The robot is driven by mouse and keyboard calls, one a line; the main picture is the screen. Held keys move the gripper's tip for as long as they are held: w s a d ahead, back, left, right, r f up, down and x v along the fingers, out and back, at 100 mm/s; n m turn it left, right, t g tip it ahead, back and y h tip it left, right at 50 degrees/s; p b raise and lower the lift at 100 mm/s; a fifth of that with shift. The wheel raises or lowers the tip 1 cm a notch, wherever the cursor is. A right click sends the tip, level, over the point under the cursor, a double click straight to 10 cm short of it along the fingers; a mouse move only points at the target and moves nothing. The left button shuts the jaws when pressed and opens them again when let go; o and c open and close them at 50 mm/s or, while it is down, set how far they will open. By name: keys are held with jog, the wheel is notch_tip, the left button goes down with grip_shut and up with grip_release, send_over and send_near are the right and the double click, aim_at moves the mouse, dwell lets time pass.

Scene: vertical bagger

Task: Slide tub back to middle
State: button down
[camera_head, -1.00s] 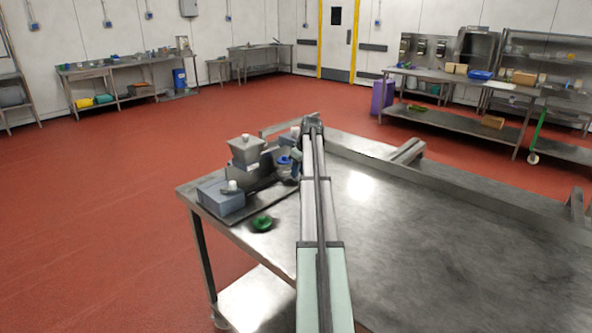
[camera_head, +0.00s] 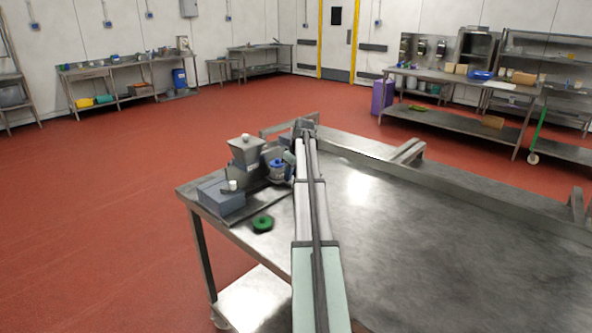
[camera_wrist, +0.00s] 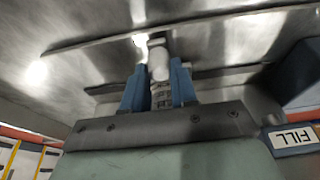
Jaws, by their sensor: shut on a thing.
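In the wrist view the two blue fingers of my gripper (camera_wrist: 158,88) are closed on a pale, rounded, ribbed part (camera_wrist: 159,64), which I take to be the tub's. The rest of the tub is hard to make out there.
The hopper (camera_head: 246,150) stands close left of the tub. A blue-grey box (camera_head: 221,197) with a white knob sits in front; a FILL label (camera_wrist: 292,137) shows in the wrist view. A green round object (camera_head: 262,223) lies near the tray. The right tabletop (camera_head: 430,235) is clear.

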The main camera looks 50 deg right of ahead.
jog(key=shift+a, duration=0.1)
jog(key=shift+a, duration=0.65)
jog(key=c, duration=0.7)
grip_release()
jog(key=shift+c, duration=0.2)
jog(key=shift+v, duration=2.5)
jog(key=shift+r, duration=0.1)
